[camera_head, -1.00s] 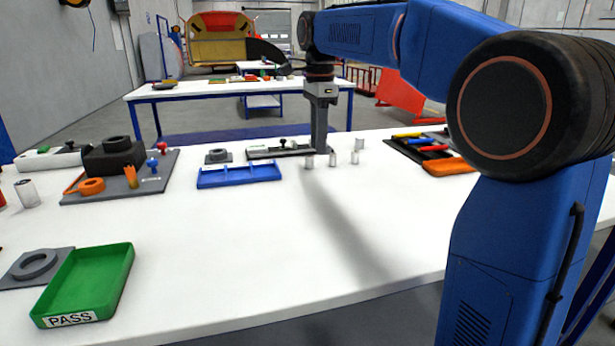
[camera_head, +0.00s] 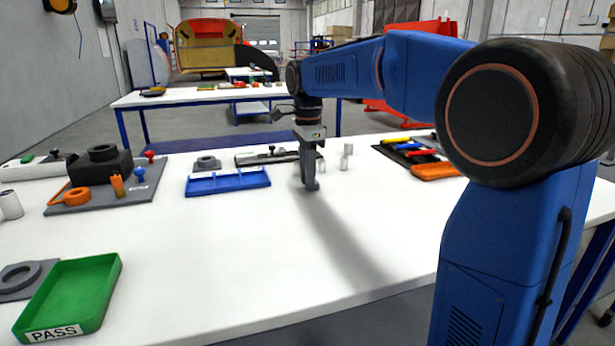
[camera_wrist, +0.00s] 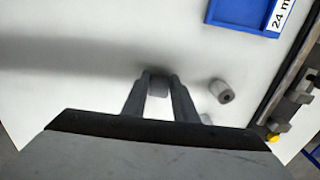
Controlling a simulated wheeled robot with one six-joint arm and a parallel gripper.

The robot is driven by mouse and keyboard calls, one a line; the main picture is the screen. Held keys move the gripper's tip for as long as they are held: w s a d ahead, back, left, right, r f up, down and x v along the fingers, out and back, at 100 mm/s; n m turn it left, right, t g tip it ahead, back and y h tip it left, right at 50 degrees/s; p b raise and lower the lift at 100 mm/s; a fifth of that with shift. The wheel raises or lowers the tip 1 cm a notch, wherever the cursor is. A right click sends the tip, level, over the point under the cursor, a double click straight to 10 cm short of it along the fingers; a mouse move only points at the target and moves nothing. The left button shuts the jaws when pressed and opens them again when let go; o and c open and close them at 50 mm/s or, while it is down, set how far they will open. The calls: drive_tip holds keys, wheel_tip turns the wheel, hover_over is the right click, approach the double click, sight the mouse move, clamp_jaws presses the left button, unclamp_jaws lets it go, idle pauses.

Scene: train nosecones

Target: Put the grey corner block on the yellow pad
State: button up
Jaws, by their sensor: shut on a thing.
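I cannot make out a yellow pad in either current view.
Small grey cylinders (camera_head: 344,163) stand right of my gripper; one shows in the wrist view (camera_wrist: 222,92). A blue tray (camera_head: 228,181), green PASS tray (camera_head: 72,296), grey fixture board (camera_head: 98,198) and dark tool tray (camera_head: 412,152) surround clear white table (camera_head: 230,250).

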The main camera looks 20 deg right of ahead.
drive_tip(key=shift+f, duration=0.1)
drive_tip(key=o, duration=1)
